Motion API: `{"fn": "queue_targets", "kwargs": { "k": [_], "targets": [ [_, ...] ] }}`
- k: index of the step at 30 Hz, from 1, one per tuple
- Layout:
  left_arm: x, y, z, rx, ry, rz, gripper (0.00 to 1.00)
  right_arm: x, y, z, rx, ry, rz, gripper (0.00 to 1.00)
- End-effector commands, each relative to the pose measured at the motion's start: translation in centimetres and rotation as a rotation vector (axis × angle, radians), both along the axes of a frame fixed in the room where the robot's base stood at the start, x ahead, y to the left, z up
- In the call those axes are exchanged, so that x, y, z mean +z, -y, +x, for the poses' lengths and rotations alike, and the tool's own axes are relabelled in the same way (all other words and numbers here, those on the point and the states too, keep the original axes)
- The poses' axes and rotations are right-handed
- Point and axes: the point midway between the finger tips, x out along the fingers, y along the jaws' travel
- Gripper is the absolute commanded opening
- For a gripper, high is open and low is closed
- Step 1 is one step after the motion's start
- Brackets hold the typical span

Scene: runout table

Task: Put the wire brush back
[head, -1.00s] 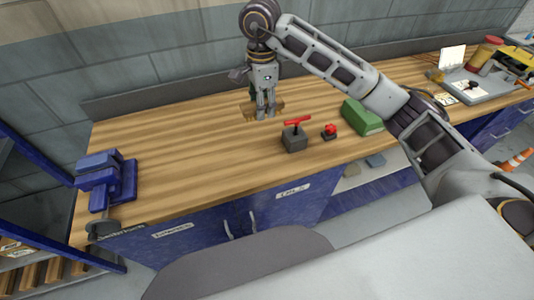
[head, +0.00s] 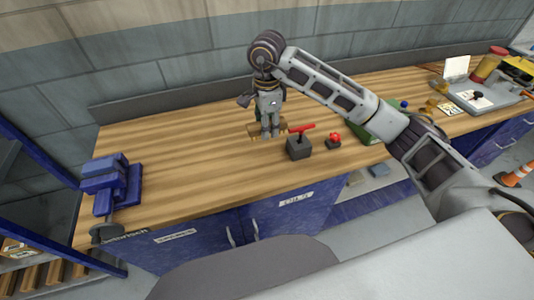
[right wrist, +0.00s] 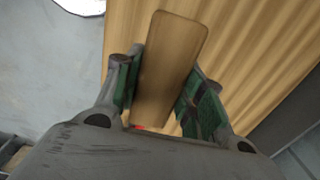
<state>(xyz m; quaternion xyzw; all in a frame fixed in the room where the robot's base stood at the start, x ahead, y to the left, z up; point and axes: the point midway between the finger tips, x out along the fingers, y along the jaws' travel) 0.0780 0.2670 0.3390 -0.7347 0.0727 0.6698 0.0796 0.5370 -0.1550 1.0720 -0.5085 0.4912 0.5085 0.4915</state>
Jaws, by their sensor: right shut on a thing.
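The wire brush shows in the head view as a small wooden block (head: 254,130) between and beside the fingertips of my right gripper (head: 270,132). In the right wrist view its long, flat wooden back (right wrist: 169,65) lies between the two green-padded fingers. My right gripper (right wrist: 157,100) is shut on it and points down over the bench. I see no bristles. I cannot tell whether the brush touches the bench top or hangs just above it. My left gripper is not in view.
A grey box with a red handle (head: 299,148) stands close right of the brush, then a red button (head: 334,140) and a green case (head: 370,133). A blue vise (head: 108,184) is at the bench's left end. The wooden top (head: 190,155) between is clear.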

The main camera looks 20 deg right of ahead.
Motion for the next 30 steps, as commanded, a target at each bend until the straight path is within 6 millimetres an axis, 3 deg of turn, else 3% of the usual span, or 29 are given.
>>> {"fn": "queue_targets", "kwargs": {
  "k": [18, 30],
  "targets": [
    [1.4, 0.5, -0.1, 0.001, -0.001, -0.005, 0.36, -8.3, 0.0, -0.1, 0.000, -0.002, 0.000, 0.17],
    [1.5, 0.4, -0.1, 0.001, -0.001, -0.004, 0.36, -9.5, 0.0, 0.0, -0.001, 0.000, 0.000, 0.17]
  ]
}}
